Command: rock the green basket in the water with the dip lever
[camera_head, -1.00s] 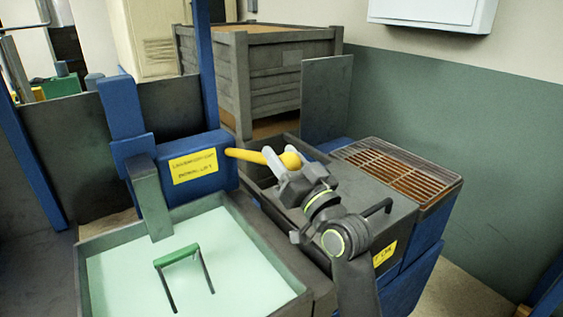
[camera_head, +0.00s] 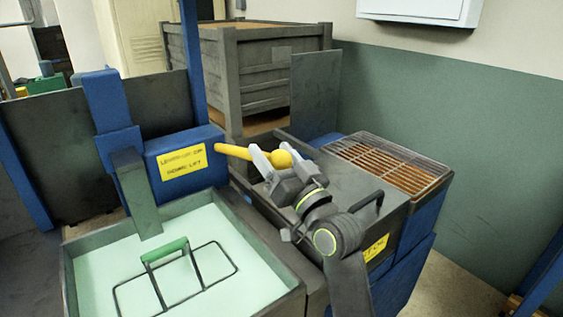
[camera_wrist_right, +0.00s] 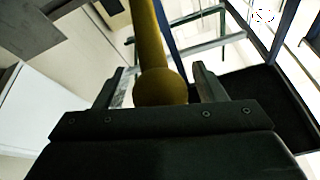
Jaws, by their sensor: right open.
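The green basket's handle (camera_head: 164,250) stands over the pale water in the tank (camera_head: 85,245). Its dark wire frame (camera_head: 205,283) shows around the handle's foot. The dip lever (camera_head: 238,152) is a yellow bar with a round knob, sticking out to the right from the blue lift box (camera_head: 178,163). My right gripper (camera_head: 281,155) is open, its fingers on either side of the knob. In the right wrist view the knob (camera_wrist_right: 160,87) sits between the two spread fingers; contact cannot be told. My left gripper is out of view.
A grey cabinet with a black handle (camera_head: 367,201) stands right of the tank, under my right arm. A rusty grate (camera_head: 390,164) lies behind it. A big grey crate (camera_head: 265,75) stands at the back. A dark post (camera_head: 135,195) hangs over the tank's far edge.

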